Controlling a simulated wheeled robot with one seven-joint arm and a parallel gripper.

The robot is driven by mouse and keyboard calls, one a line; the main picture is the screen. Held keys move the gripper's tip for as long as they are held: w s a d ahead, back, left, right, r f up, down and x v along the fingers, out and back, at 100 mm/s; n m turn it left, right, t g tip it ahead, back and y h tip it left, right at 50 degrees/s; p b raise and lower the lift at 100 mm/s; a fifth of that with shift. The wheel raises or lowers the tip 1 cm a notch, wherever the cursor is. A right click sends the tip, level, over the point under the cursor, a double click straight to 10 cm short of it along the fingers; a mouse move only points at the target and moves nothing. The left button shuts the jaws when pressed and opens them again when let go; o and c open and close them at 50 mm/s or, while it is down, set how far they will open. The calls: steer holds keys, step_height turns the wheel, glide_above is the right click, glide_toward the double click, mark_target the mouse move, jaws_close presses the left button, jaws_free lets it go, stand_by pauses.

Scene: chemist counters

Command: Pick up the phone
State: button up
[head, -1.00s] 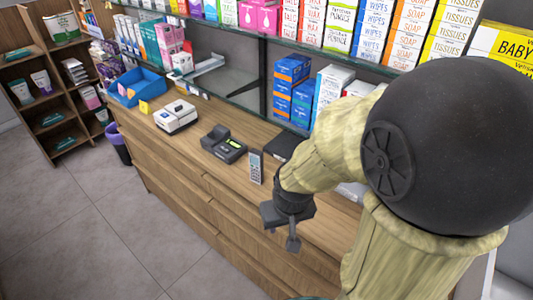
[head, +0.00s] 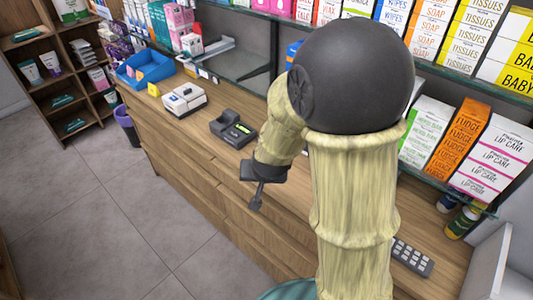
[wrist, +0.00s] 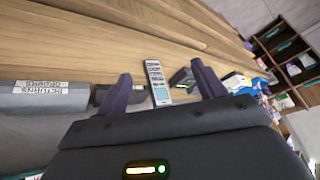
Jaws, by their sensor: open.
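I cannot tell which of the two is the phone. My gripper (wrist: 162,86) is open and empty, apart from both. In the head view my gripper (head: 256,200) hangs by the counter's front edge.
A white box-shaped device (head: 183,100) and a blue tray (head: 146,72) stand farther left on the counter (head: 200,135). A keypad (head: 412,258) lies at the right. Shelves of boxed goods rise behind. The floor (head: 120,210) in front is clear.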

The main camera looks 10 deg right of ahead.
steer(key=w+a+f+m+t+h, duration=0.3)
steer(key=w+a+m+t+h, duration=0.2)
steer(key=h, duration=0.8)
steer(key=shift+w+a+f+m+t, duration=0.15)
steer(key=shift+w+f+m+t, duration=0.25)
steer(key=shift+w+m+t, duration=0.4)
steer(key=p+x, duration=0.4)
steer(key=x, duration=0.8)
